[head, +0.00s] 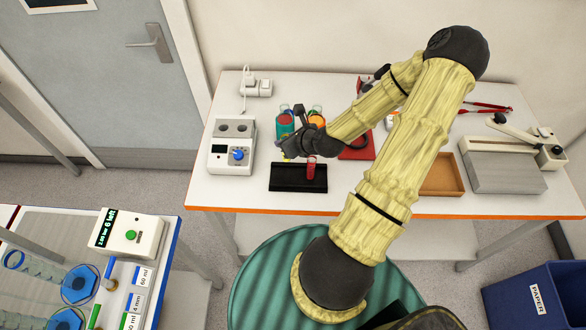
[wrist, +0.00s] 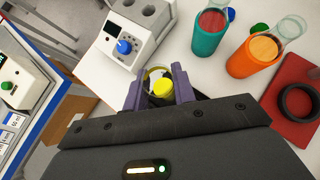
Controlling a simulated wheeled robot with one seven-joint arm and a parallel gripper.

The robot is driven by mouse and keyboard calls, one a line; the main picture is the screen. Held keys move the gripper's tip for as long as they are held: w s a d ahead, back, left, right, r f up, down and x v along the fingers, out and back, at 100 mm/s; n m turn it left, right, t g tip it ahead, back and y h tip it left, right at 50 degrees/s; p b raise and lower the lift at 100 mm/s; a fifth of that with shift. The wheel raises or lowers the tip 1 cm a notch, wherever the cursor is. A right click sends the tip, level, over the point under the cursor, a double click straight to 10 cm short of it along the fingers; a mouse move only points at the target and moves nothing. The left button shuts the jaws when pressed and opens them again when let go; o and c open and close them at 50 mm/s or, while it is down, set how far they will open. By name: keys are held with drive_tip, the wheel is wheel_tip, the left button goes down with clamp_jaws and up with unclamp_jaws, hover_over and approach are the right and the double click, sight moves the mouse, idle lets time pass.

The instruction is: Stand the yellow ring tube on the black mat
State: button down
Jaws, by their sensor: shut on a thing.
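The yellow ring tube (wrist: 162,88) is between my gripper's two purple fingers (wrist: 157,90) in the wrist view, seen nearly end-on, with yellow at its near end. My gripper is shut on it. In the head view my gripper (head: 289,148) is just above the back left of the black mat (head: 290,187); the held tube is small and mostly hidden there. I cannot tell whether its lower end touches the mat. A red tube (head: 311,170) stands upright at the mat, right of my gripper.
A white device with a blue knob (head: 238,155) stands left of the mat. A teal container (wrist: 210,32) and an orange container (wrist: 253,55) stand behind. A red mat with a black ring (wrist: 298,101) lies to the right. A wooden tray (head: 443,177) is farther right.

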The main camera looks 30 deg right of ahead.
drive_tip(key=shift+s, duration=0.15)
drive_tip(key=shift+f, duration=0.15)
drive_tip(key=f, duration=0.2)
drive_tip(key=f+p, duration=0.1)
drive_tip(key=f, duration=0.2)
drive_tip(key=shift+w+a+f+p, duration=0.1)
drive_tip(key=shift+w+a+p, duration=0.1)
drive_tip(key=shift+p, duration=0.1)
drive_tip(key=shift+s+d+f, duration=0.1)
drive_tip(key=shift+s+d, duration=0.05)
drive_tip(key=shift+d, duration=0.05)
drive_tip(key=shift+f, duration=0.25)
wheel_tip(320, 180, down, 3)
drive_tip(key=shift+s+r+p, duration=0.1)
drive_tip(key=shift+r+p, duration=0.05)
drive_tip(key=shift+p, duration=0.5)
drive_tip(key=shift+f, duration=0.5)
